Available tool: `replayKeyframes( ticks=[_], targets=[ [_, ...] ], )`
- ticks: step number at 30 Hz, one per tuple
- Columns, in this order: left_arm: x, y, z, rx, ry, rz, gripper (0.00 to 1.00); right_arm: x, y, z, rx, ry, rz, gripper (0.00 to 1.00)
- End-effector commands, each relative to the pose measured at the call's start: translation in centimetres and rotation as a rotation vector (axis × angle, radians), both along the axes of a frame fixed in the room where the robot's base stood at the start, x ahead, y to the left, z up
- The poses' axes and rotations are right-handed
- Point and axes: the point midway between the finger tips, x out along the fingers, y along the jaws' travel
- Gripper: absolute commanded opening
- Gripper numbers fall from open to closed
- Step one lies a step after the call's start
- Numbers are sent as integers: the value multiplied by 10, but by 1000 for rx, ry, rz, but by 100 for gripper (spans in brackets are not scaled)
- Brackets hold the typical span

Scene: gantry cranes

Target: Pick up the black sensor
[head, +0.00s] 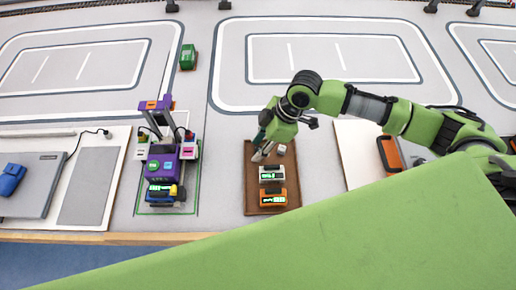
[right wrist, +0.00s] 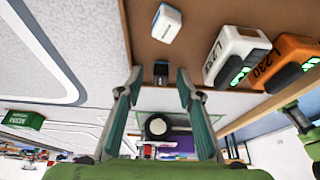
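A small black block, which looks like the black sensor (right wrist: 161,69), lies on the brown tray (right wrist: 207,14) near its edge in the right wrist view. My right gripper (right wrist: 159,78) is open, with one finger on each side of the block and a gap visible to both. I cannot tell how high the fingertips are above the tray. In the head view my right gripper (head: 261,151) points down at the upper left of the tray (head: 249,188) and hides the black block. My left gripper is not in view.
A small white block (head: 281,150) lies on the tray close to my right gripper. A grey-white device (head: 271,175) and an orange device (head: 272,198) sit lower on the tray. A purple machine (head: 162,160) stands left, and a green box (head: 188,57) lies further back.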

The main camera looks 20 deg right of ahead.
Motion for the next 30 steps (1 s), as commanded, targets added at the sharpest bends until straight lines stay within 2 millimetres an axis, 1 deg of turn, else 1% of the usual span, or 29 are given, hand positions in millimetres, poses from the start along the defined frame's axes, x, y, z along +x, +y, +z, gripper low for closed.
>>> replayKeyframes(
  ticks=[5,6,8,9,10,23,26,29,30],
  targets=[
    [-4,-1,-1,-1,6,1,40,0,0,-1,0,0,0,33],
    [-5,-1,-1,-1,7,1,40,0,0,-1,0,0,0,31],
    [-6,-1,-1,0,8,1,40,0,0,-1,0,0,0,15],
    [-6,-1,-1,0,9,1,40,0,0,-1,0,0,0,5],
    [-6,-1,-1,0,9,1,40,0,0,-1,0,0,0,0],
    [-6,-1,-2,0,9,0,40,0,0,3,0,0,0,0],
    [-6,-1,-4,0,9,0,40,0,0,9,1,0,0,0],
    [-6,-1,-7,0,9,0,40,1,0,22,1,-3,0,0],
    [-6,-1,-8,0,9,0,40,1,1,30,2,-5,2,0]
  ],
)
